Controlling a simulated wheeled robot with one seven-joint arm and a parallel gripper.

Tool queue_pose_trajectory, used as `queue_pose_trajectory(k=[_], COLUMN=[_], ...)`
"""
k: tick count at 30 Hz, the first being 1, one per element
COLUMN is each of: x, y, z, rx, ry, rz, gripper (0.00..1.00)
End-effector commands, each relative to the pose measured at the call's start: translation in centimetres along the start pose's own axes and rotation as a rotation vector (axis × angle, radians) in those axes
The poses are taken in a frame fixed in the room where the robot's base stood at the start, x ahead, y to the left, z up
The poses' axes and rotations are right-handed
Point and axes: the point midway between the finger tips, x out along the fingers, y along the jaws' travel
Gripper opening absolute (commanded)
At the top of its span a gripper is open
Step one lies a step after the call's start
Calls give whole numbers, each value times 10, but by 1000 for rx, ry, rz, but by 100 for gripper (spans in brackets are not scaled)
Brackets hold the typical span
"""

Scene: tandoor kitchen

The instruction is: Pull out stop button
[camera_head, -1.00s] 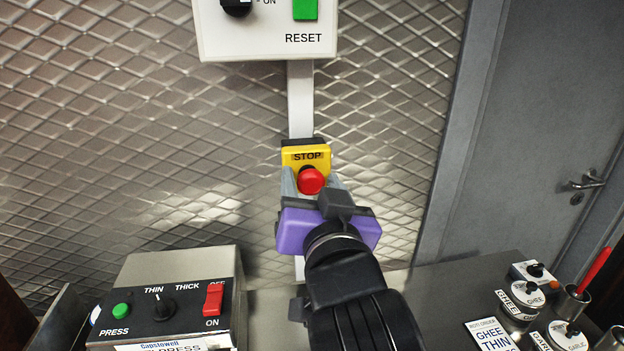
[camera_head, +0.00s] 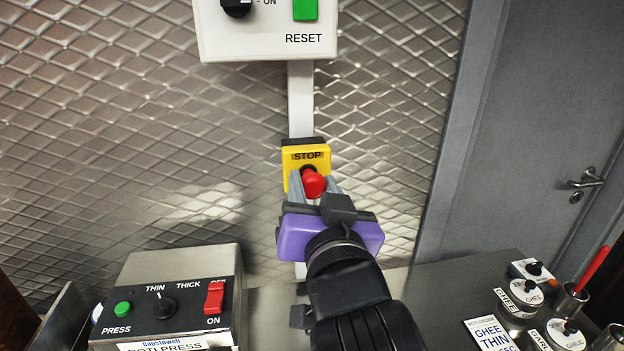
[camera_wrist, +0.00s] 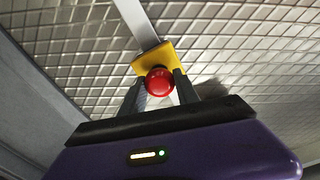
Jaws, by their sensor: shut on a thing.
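The red stop button (camera_head: 313,184) sits on the yellow housing marked STOP (camera_head: 306,155), mounted on the wall below a white conduit. A dark stem shows between the red head and the housing. My purple gripper (camera_head: 314,187) reaches up from below, its grey fingers shut on the red head from both sides. In the wrist view the red head (camera_wrist: 159,82) sits between the two finger tips, with the yellow housing (camera_wrist: 153,57) behind it. The lower part of the housing is partly hidden by the button and fingers.
A white panel (camera_head: 262,48) with a black knob and green RESET button is above. A roti press (camera_head: 170,310) stands at lower left. A grey door (camera_head: 540,120) is at right.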

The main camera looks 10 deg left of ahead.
Motion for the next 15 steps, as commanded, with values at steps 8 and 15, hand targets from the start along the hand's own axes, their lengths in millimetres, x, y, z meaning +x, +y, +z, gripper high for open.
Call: queue_pose_trajectory(k=[8, 15], x=[-4, -4], y=[0, 0], z=[1, 0], rx=[0, 0], ry=[-2, -1], rz=[0, 0], gripper=[0, 54])
